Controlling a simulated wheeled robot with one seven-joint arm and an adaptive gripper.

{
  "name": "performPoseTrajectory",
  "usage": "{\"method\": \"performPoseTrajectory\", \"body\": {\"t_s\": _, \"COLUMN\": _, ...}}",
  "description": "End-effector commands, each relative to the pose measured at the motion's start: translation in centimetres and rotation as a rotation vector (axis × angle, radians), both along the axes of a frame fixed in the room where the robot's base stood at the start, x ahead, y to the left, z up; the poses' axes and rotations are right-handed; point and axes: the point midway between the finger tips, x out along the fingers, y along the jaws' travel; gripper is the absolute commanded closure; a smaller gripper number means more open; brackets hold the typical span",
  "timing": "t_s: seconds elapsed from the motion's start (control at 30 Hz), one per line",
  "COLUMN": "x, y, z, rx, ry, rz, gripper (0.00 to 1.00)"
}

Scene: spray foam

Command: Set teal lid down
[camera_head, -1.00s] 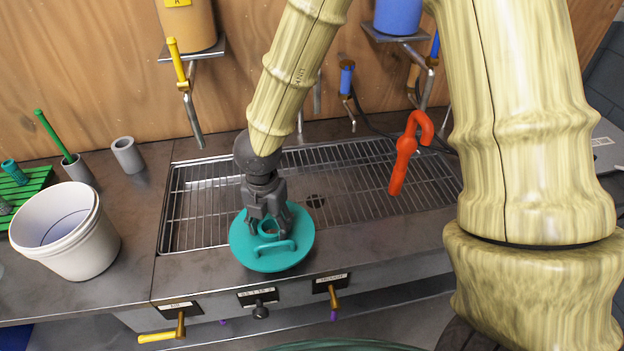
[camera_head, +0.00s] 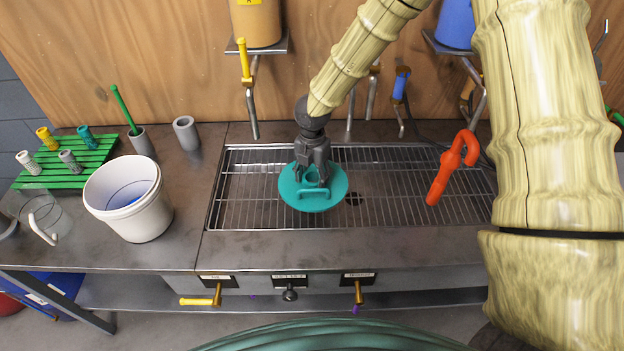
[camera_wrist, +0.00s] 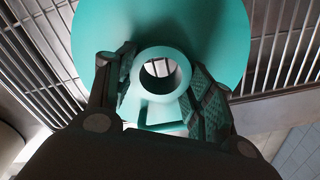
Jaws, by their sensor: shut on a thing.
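The teal lid (camera_head: 329,202) is a round disc with a raised ring and a small handle bar. It is over the left part of the metal grate (camera_head: 385,211). My gripper (camera_head: 313,178) comes from above and is shut on the ring in the lid's middle. In the wrist view the two fingers (camera_wrist: 160,88) flank the ring of the lid (camera_wrist: 215,35), with grate bars showing beyond the disc. I cannot tell whether the lid touches the grate or hangs just above it.
A white bucket (camera_head: 152,214) stands on the bench to the left, near a green rack (camera_head: 62,165) and grey cups (camera_head: 186,132). An orange-red hooked tool (camera_head: 440,178) is at the grate's right part. Taps hang over the back edge.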

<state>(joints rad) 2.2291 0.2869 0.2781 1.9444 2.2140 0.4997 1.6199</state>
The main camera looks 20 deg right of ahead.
Motion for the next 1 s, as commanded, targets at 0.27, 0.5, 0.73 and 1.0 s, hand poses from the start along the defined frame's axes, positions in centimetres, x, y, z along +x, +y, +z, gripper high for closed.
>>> {"method": "performPoseTrajectory", "body": {"t_s": 0.27, "x": 0.1, "y": -0.1, "z": -1.0, "rx": -0.003, "ry": 0.003, "rz": 0.001, "gripper": 0.98}}
{"method": "performPoseTrajectory", "body": {"t_s": 0.5, "x": 0.1, "y": 0.0, "z": -3.2, "rx": -0.002, "ry": 0.002, "rz": 0.002, "gripper": 0.98}}
{"method": "performPoseTrajectory", "body": {"t_s": 0.73, "x": 0.1, "y": -0.1, "z": -3.6, "rx": -0.001, "ry": 0.001, "rz": 0.000, "gripper": 0.98}}
{"method": "performPoseTrajectory", "body": {"t_s": 1.0, "x": 0.1, "y": -0.1, "z": -3.8, "rx": -0.001, "ry": 0.001, "rz": 0.000, "gripper": 0.34}}
